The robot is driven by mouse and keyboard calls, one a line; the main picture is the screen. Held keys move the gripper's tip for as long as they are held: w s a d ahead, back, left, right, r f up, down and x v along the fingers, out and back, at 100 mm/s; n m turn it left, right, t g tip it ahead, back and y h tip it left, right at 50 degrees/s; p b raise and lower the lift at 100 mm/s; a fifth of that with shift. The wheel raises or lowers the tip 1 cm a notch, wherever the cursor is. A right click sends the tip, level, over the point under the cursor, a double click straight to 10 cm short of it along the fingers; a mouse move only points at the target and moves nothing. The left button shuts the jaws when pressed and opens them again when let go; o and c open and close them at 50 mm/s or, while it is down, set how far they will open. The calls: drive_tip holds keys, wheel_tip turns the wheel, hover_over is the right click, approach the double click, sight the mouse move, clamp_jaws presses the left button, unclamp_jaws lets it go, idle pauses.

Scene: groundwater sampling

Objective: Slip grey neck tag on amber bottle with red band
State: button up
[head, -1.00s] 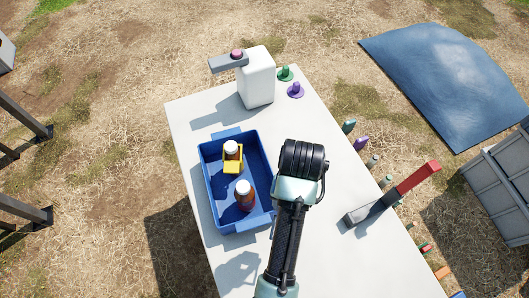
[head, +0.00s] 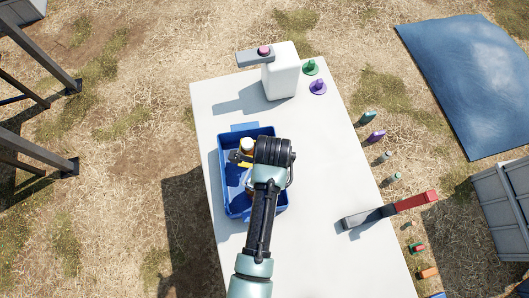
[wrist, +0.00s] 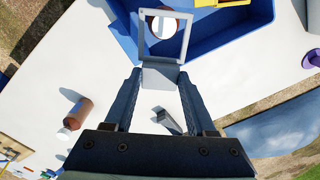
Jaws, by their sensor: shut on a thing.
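My gripper (wrist: 160,80) is shut on the grey neck tag (wrist: 162,76), which has a square open frame. The frame is over the blue tray in the wrist view. A white bottle cap (wrist: 163,28) shows through the frame's opening. The bottle's body and any red band are hidden there, and I cannot tell whether the frame is above the cap or around it. In the head view my arm covers that part of the tray. Another white-capped bottle (head: 246,145) stands farther back in the tray, partly hidden, with yellow beside it.
The blue tray (head: 231,201) sits on the white table (head: 320,255). A white jug (head: 284,77) and green and purple cones (head: 318,87) stand at the back. A grey and red tool (head: 370,216) lies right. An amber bottle (wrist: 78,113) lies left in the wrist view.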

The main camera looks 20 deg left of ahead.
drive_tip(key=m, duration=0.1)
drive_tip(key=s+m+p, duration=0.1)
drive_tip(key=shift+a+r+m, duration=0.3)
drive_tip(key=shift+a+m, duration=0.05)
drive_tip(key=shift+m, duration=0.05)
drive_tip(key=shift+s+a+f+m, duration=0.15)
drive_tip(key=shift+s+f+m, duration=0.05)
drive_tip(key=shift+m, duration=0.5)
drive_tip(key=shift+r+p, duration=0.1)
drive_tip(key=shift+p, duration=0.4)
drive_tip(key=shift+f+b, duration=1.75)
drive_tip(key=shift+f, duration=0.75)
drive_tip(key=shift+f, duration=0.15)
drive_tip(key=shift+f+b, duration=0.9)
drive_tip(key=shift+f, duration=0.75)
drive_tip(key=o, duration=1.1)
drive_tip(key=shift+c, duration=0.2)
